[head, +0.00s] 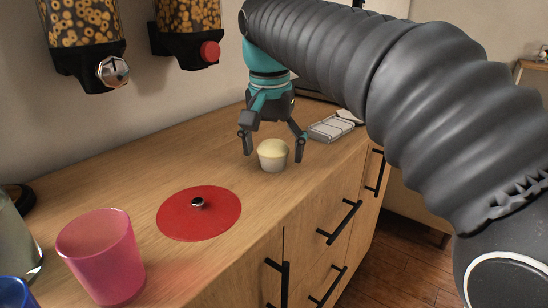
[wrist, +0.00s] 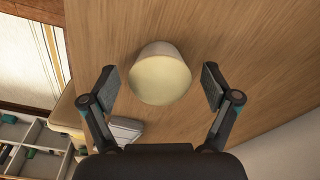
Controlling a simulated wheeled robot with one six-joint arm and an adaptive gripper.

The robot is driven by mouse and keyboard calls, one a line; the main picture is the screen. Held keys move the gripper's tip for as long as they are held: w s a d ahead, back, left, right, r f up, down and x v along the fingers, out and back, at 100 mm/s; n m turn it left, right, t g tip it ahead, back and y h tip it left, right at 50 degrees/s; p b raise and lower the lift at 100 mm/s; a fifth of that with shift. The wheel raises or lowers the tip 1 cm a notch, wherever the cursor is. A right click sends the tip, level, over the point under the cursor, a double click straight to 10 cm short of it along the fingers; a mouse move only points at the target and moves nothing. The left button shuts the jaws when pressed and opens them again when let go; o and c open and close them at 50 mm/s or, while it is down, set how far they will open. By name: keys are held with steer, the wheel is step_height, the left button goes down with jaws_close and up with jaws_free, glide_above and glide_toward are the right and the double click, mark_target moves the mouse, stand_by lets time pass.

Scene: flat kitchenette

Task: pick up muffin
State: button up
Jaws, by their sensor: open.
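The muffin (head: 272,155), pale yellow on top with a whitish cup, stands upright on the wooden counter top. My gripper (head: 273,150) is above and around it, with its two fingers spread apart. In the wrist view the muffin (wrist: 160,75) lies between and slightly beyond the open fingertips (wrist: 160,78), with a clear gap on both sides. Nothing is held.
A red lid (head: 220,214) with a dark knob lies in front of the muffin. A pink cup (head: 101,257) stands at the near left. A grey tray-like object (head: 333,127) lies behind on the right. Cereal dispensers (head: 84,35) hang on the wall above.

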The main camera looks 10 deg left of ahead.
steer(key=shift+f, duration=0.35)
steer(key=shift+c, duration=0.2)
steer(key=c, duration=1.2)
steer(key=shift+r, duration=0.1)
